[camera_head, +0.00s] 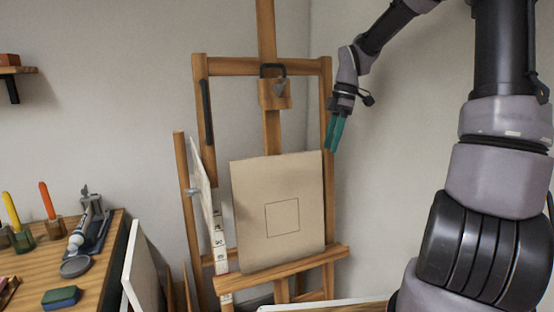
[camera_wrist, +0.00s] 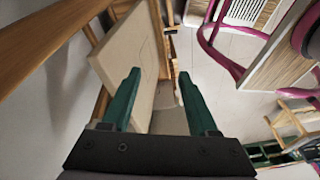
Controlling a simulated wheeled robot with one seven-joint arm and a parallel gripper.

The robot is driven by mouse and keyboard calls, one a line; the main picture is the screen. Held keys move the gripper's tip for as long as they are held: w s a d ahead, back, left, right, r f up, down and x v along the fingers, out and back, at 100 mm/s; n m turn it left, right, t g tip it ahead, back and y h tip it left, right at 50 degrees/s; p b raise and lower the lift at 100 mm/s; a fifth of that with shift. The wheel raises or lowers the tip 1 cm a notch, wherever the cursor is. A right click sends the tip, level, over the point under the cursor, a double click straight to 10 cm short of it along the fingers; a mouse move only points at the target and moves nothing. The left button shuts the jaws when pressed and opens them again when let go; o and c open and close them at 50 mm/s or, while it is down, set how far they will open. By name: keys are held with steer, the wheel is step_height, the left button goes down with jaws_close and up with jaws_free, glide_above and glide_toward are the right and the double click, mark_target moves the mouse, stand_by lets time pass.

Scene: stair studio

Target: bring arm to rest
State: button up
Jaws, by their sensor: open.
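My gripper (camera_head: 336,134) hangs from the arm at the upper right of the head view, with its green fingers pointing down. It is beside the upper right corner of the beige board on the easel. In the wrist view my gripper (camera_wrist: 160,100) shows two green fingers spread apart with nothing held between them. The board (camera_head: 278,212) rests upright on the easel ledge and bears a thin drawn square. It also shows in the wrist view (camera_wrist: 128,62), behind the left finger. I cannot tell whether a finger touches it.
The wooden easel (camera_head: 263,66) stands in the room corner. A wooden table (camera_head: 25,262) at left holds yellow and orange things in holders and a blue-green block (camera_head: 61,297). White panels (camera_head: 146,268) lean beside it. In the wrist view, magenta tubing (camera_wrist: 222,62) and wooden furniture are at right.

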steer(key=s+d+r+m+t, duration=0.1)
steer(key=s+r+m+t, duration=0.3)
steer(key=s+m, duration=0.6)
steer(key=s+d+r+m+t, duration=0.1)
steer(key=s+r+m+t, duration=0.3)
steer(key=s+r+m, duration=0.3)
steer(key=s+m, duration=0.3)
steer(key=m, duration=0.2)
steer(key=shift+s+d+r+m+h, duration=0.25)
steer(key=shift+s+r+m+h, duration=0.05)
steer(key=shift+s+h, duration=0.1)
